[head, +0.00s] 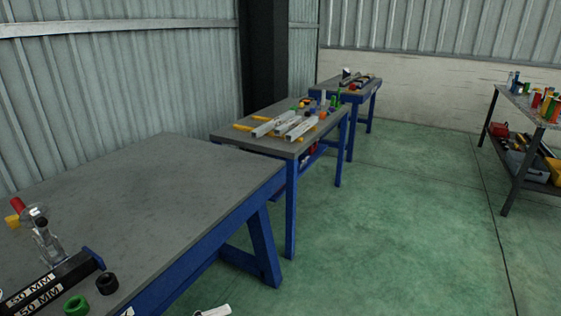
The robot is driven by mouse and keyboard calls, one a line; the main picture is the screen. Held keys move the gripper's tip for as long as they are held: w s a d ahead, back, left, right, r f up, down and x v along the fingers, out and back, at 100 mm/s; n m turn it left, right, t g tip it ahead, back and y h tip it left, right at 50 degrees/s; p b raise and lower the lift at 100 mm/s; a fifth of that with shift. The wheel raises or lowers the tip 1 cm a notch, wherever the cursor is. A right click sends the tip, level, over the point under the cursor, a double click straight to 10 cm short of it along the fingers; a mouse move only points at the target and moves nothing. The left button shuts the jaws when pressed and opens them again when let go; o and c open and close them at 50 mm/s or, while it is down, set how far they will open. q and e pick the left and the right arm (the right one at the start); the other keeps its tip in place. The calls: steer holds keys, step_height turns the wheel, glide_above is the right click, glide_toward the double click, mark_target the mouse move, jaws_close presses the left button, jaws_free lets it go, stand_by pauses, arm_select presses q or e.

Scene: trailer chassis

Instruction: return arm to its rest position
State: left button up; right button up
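Neither of my grippers can be made out in the head view, and no arm link is clearly visible. A small white piece (215,311) shows at the bottom edge, cut off by the frame; I cannot tell what it is. Any contact between my grippers and other things is out of sight.
A grey-topped blue workbench (150,190) fills the left. Near its front lie black "50 MM" bars (50,285), a green ring (76,305), a black ring (107,283) and a metal fitting (46,242). Further benches (232,133) stand behind; a shelf (520,105) stands right. Green floor (400,230) is open.

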arm_select(q)
step_height(320, 180, down, 10)
steer(key=n+t+y, duration=0.4)
steer(key=n+y, duration=0.2)
steer(key=n, duration=0.6)
steer(key=s+a+f+n+g+y, duration=0.1)
steer(key=s+a+f+n+y, duration=0.2)
steer(key=f, duration=0.4)
steer(key=s+a+f+n+g+y, duration=0.1)
steer(key=s+a+f+n+y, duration=0.3)
steer(key=f, duration=0.4)
steer(key=shift+s+a+f+n+g, duration=0.2)
steer(key=shift+s+n+g, duration=0.1)
steer(key=shift+s+n, duration=0.6)
steer(key=c, duration=0.3)
steer(key=shift+a+r, duration=0.1)
